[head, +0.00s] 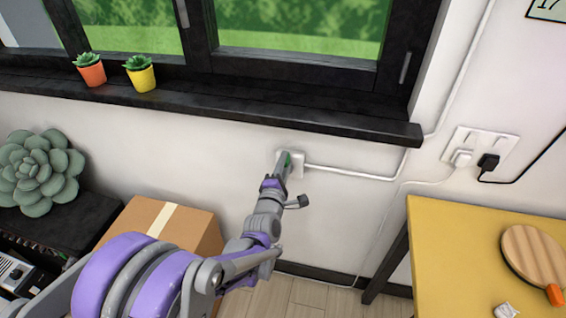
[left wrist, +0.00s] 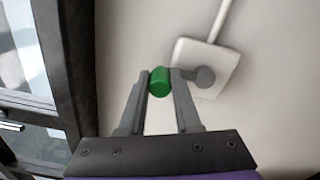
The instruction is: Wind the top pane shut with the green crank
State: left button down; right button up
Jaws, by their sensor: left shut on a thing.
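My left gripper (head: 282,162) reaches up to the wall below the window sill. In the left wrist view its fingers (left wrist: 160,84) are shut on the green crank knob (left wrist: 159,82), which sits between the tips. A grey crank arm (left wrist: 203,77) runs from the knob side to a white wall box (left wrist: 208,58). In the head view the white box (head: 297,165) is partly hidden behind my gripper. The window (head: 297,32) shows only its lower part, with dark frames and green outside. The top pane cannot be made out. My right gripper is not in view.
Orange (head: 92,75) and yellow (head: 141,78) plant pots stand on the dark sill (head: 220,105). A cardboard box (head: 185,220) and a large succulent (head: 40,172) are at left. A yellow table (head: 455,245) with a wooden paddle (head: 533,253) is at right. A white conduit (head: 350,172) leaves the wall box.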

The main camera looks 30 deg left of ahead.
pick_arm(q)
jog(key=shift+s+a+f, duration=0.1)
jog(key=shift+f, duration=0.05)
dwell(0.4)
jog(key=c, duration=0.6)
grip_release()
jog(key=v, duration=1)
jog(key=shift+s, duration=0.4)
